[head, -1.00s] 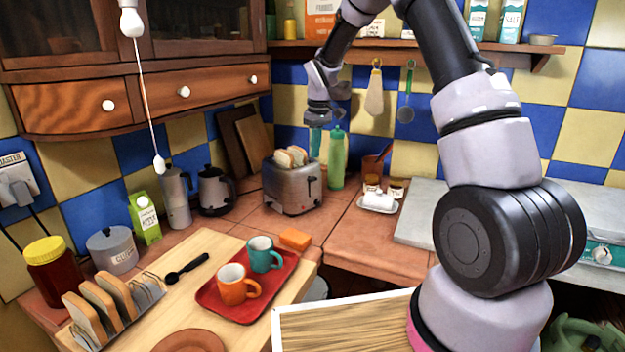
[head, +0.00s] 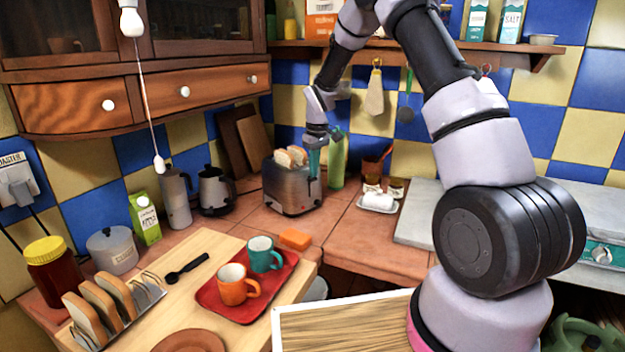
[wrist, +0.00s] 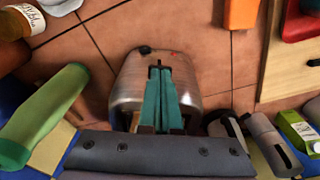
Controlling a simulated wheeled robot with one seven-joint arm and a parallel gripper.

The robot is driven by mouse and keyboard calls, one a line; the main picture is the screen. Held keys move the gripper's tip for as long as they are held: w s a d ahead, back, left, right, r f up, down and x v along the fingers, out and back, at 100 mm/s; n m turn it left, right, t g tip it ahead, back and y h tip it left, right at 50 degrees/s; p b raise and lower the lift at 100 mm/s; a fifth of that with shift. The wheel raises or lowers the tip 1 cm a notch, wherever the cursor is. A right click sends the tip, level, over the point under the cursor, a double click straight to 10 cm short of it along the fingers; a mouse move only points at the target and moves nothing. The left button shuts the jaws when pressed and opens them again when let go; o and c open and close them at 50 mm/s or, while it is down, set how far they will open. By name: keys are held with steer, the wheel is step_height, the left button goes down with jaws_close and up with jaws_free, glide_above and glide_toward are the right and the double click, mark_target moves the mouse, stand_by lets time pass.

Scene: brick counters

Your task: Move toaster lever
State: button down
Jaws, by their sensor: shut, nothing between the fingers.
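The silver toaster (head: 292,188) stands on the tiled counter in the corner, with bread slices (head: 290,156) in its top. Its right end, with the lever side and small controls, faces my gripper. My gripper (head: 314,165) has teal fingers, shut and empty, pointing down at the toaster's right end. In the wrist view the toaster (wrist: 190,80) lies under the shut fingers (wrist: 160,75). A dark knob (wrist: 145,49) shows near the fingertips. I cannot tell whether the fingers touch the lever.
A green bottle (head: 338,160) stands close to the right of my gripper. A white butter dish (head: 378,202) and small jars lie further right. An orange sponge (head: 295,238) and a red tray (head: 225,308) with two mugs are in front. Kettles stand left of the toaster.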

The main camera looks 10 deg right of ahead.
mark_target(314, 179)
stand_by(0.3)
steer(key=shift+f, duration=2.85)
steer(key=shift+s+d+r, duration=0.3)
steer(key=shift+s+d, duration=0.1)
steer(key=shift+s, duration=0.25)
steer(key=shift+s+d+r, duration=0.25)
steer(key=shift+s+d, duration=0.1)
steer(key=shift+s, duration=0.25)
steer(key=shift+r, duration=0.1)
step_height(314, 179, up, 11)
steer(key=s, duration=0.1)
steer(key=shift+d+f, duration=0.2)
steer(key=shift+d, duration=0.1)
